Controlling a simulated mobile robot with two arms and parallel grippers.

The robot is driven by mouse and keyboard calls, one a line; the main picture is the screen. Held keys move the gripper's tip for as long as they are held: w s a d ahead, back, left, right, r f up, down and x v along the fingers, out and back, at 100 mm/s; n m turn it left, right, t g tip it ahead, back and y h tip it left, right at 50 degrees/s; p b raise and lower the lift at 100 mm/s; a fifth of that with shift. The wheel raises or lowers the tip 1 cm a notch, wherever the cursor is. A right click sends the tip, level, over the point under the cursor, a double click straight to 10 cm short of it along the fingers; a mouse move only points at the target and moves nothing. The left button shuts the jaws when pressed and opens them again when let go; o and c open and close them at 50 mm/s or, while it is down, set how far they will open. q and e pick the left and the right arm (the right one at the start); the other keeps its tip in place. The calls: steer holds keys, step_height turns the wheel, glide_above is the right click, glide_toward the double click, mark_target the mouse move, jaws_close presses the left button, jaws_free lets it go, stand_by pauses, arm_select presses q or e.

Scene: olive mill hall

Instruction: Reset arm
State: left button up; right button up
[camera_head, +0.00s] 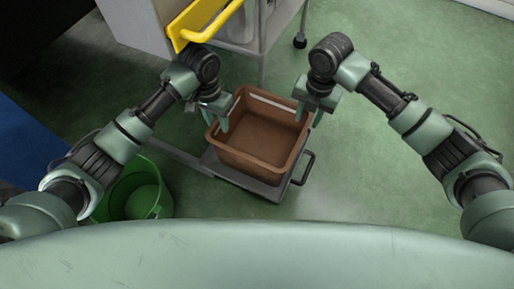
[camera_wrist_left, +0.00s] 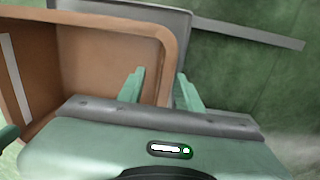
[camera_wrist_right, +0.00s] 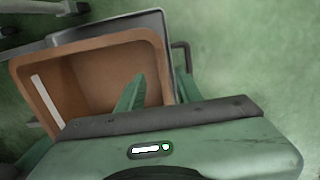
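A brown, empty-looking crate (camera_head: 262,150) sits on a low grey trolley (camera_head: 262,187) in the head view. My left gripper (camera_head: 217,120) is at the crate's left side. In the left wrist view, its fingers (camera_wrist_left: 160,90) are spread, with the crate's rim (camera_wrist_left: 172,42) between them. My right gripper (camera_head: 309,110) is at the crate's right side. In the right wrist view, its fingers (camera_wrist_right: 158,92) are also apart, with the crate wall (camera_wrist_right: 165,68) between them. Neither gripper is seen clamped on the wall. The crate rests on the trolley.
A green bucket (camera_head: 140,192) stands on the floor at the lower left. A grey cabinet or cart with a yellow bar (camera_head: 208,28) is behind my left arm. A trolley handle (camera_head: 304,168) sticks out at right. Green floor (camera_head: 400,60) is clear at the right.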

steer(key=shift+r, duration=1.15)
